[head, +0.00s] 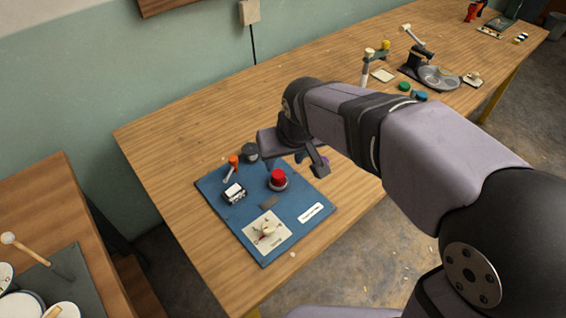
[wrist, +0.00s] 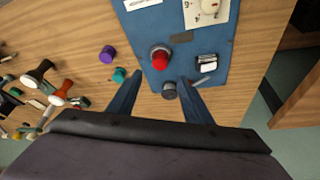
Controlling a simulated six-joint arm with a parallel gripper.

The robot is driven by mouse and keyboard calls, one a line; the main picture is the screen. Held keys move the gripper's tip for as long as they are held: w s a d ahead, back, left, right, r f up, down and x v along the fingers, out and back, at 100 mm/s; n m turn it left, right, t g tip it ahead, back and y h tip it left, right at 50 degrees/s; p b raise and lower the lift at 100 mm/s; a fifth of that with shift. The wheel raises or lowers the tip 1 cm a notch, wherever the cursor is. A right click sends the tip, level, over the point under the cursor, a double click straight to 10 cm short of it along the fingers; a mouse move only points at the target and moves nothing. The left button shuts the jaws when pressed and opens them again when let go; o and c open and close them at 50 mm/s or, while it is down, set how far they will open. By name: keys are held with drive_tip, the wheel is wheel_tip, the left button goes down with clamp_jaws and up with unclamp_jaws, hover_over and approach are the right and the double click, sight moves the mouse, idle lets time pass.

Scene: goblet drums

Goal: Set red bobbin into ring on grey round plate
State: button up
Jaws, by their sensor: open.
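The red bobbin (head: 278,176) stands upright on a grey round plate (head: 279,187) on the blue mat. My gripper (head: 296,166) is above the mat's far right part, close to the bobbin. In the wrist view my gripper (wrist: 160,77) is open, its two fingers wide apart with nothing held between them.
The blue mat (head: 285,240) also bears a black-and-white box (head: 234,193), an orange-topped piece (head: 234,162), a white card (head: 267,232) and a label (head: 311,212). A dark grey cylinder (wrist: 169,91) shows between the fingers. A purple cylinder (wrist: 107,54) stands off the mat.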

drive_tip(key=shift+s+r, duration=0.1)
drive_tip(key=shift+r, duration=0.15)
drive_tip(key=s+d+f+m+g+h, duration=0.1)
drive_tip(key=s+d+f+m+g, duration=0.1)
drive_tip(key=s+d+f, duration=0.4)
drive_tip(key=s+d+f+m+g, duration=0.2)
drive_tip(key=s+d+f, duration=0.4)
drive_tip(key=s+d, duration=0.3)
drive_tip(key=d, duration=0.3)
drive_tip(key=shift+s+d+f+m+h, duration=0.2)
drive_tip(key=shift+s+d+m+h, duration=0.1)
drive_tip(key=shift+s+h, duration=0.1)
wheel_tip(320, 180, up, 10)
drive_tip(key=p, duration=1)
drive_tip(key=shift+w+a, duration=0.1)
drive_tip(key=shift+c, duration=0.9)
